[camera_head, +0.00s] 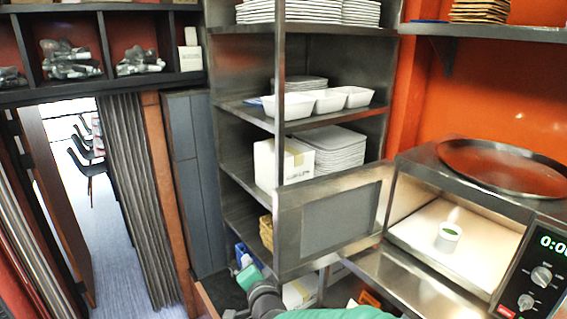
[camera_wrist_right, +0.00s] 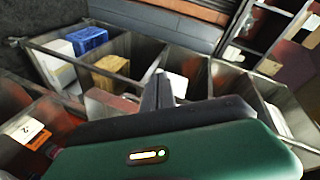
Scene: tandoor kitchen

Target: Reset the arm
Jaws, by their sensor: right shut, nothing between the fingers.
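My right gripper (camera_head: 262,292) shows at the bottom of the head view, below the open microwave door, with part of my green arm beside it. In the right wrist view its dark fingers (camera_wrist_right: 158,90) are together with nothing between them, in front of a shelf unit. Its green housing fills the bottom of that view. My left gripper is in neither view.
The microwave (camera_head: 408,215) stands open at the right, its door (camera_head: 285,235) swung out to the left. A metal rack (camera_head: 235,105) with dishes stands behind; a doorway is left.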

